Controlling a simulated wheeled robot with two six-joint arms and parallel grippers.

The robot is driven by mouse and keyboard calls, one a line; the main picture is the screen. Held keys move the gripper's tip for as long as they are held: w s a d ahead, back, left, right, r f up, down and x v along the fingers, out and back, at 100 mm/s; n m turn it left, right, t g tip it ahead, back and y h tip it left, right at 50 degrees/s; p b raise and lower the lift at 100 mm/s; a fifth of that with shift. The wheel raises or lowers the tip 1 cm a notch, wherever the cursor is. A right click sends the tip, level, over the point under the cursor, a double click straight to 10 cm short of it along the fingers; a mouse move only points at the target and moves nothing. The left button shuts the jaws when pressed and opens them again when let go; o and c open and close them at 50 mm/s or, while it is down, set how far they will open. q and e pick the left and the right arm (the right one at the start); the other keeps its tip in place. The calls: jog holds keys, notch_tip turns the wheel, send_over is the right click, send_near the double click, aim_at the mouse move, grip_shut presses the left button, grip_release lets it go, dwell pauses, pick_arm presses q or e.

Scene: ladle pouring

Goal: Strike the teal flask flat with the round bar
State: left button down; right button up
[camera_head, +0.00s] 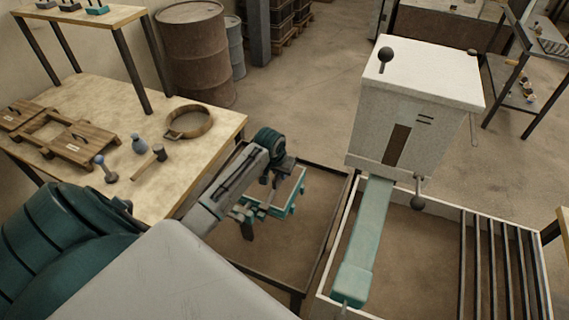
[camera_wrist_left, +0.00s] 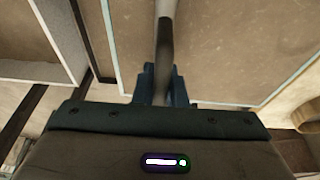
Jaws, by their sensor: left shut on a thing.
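The teal flask (camera_head: 299,190) is in the head view, over the dark-framed bin. My left arm and gripper cover part of it. In the left wrist view its pale teal rim (camera_wrist_left: 112,55) surrounds a flat brown, sand-like surface. My left gripper (camera_head: 276,178) is low over the flask. In the left wrist view the gripper (camera_wrist_left: 163,85) is shut on the grey round bar (camera_wrist_left: 166,35), which runs away from the fingers across the brown surface. I cannot tell whether the bar touches the rim. My right gripper is in neither view.
A wooden table (camera_head: 215,140) at left holds wooden pattern boards (camera_head: 75,140), a round sieve (camera_head: 188,122), a mallet (camera_head: 160,152) and small tools. A white machine (camera_head: 420,90) with a teal arm (camera_head: 366,240) stands at right above a white-rimmed bin (camera_head: 415,255). Barrels (camera_head: 190,55) stand behind.

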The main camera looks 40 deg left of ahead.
pick_arm(q)
jog(key=shift+s+a+f, duration=0.1)
jog(key=shift+s+a, duration=0.1)
jog(key=shift+a, duration=0.45)
jog(key=shift+s+a, duration=0.2)
jog(key=shift+a, duration=0.4)
jog(key=shift+s+a, duration=0.2)
jog(key=shift+a, duration=0.5)
jog(key=shift+s+a, duration=0.25)
jog(key=shift+a, duration=1.05)
jog(key=shift+s+a, duration=0.2)
jog(key=shift+a, duration=1.1)
jog(key=shift+s+a+r, duration=0.1)
jog(key=shift+s+a, duration=0.05)
jog(key=shift+a, duration=0.4)
jog(key=shift+s+a+r, duration=0.1)
jog(key=shift+a, duration=0.4)
jog(key=shift+s+a, duration=0.2)
jog(key=shift+a, duration=0.45)
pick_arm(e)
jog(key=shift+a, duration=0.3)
pick_arm(q)
jog(key=shift+s+a, duration=0.25)
jog(key=shift+a, duration=0.8)
jog(key=shift+s+a, duration=0.25)
jog(key=shift+a, duration=0.75)
jog(key=shift+s+a, duration=0.2)
jog(key=shift+a, duration=0.65)
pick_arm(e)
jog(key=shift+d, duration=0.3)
